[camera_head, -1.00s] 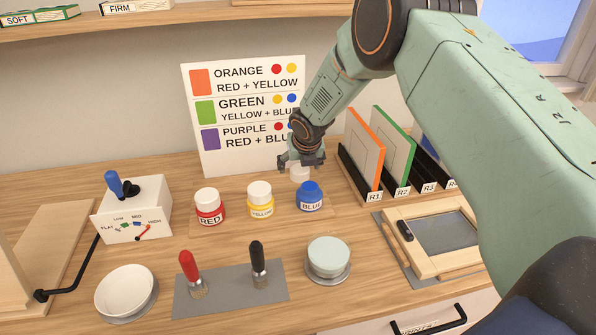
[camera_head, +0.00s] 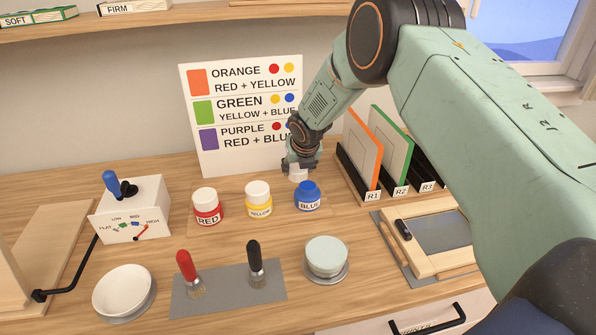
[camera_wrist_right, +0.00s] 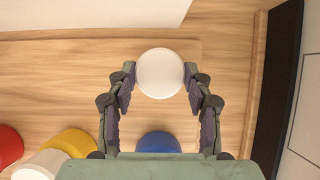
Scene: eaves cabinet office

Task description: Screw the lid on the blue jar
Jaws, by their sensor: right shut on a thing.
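The blue jar (camera_head: 307,198) stands without a lid on the tabletop, at the right end of a row of jars. It shows partly in the right wrist view (camera_wrist_right: 158,143), cut off by my gripper body. The white lid (camera_wrist_right: 159,73) is round and sits between the fingers of my right gripper (camera_wrist_right: 159,78). In the head view the lid (camera_head: 297,175) is just behind the blue jar, apart from it, with my right gripper (camera_head: 300,167) shut on it from above. Whether the lid still touches the surface is unclear. My left gripper is not in view.
The red jar (camera_head: 207,208) and yellow jar (camera_head: 258,202), both with white lids, stand left of the blue jar. A rack with orange (camera_head: 364,148) and green panels stands close on the right. The colour chart (camera_head: 240,115) rises behind. Brushes and bowls are in front.

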